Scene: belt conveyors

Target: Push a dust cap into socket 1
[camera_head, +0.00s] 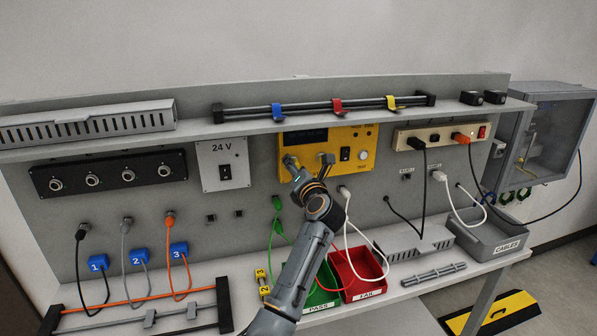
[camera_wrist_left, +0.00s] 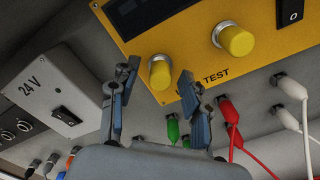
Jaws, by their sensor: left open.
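My left gripper (camera_head: 308,161) is open in front of the yellow tester (camera_head: 357,160). In the left wrist view, a yellow cap (camera_wrist_left: 161,73) on a metal collar shows between its two fingers; I cannot tell whether they touch it. A second yellow cap (camera_wrist_left: 236,41) sits on another collar to the right, outside the fingers. In the head view the gripper hides the caps. A black panel (camera_head: 110,178) with several round metal sockets is on the wall at left. No socket number is readable, so I cannot tell which is socket 1. My right gripper is not in view.
A 24 V box (camera_head: 222,165) is left of the tester. Cables with blue tags (camera_head: 97,263) hang at lower left. A green bin (camera_head: 322,296) and a red bin (camera_head: 357,270) stand below my arm. A shelf (camera_head: 190,133) runs above. Green, red and white cables hang below the tester.

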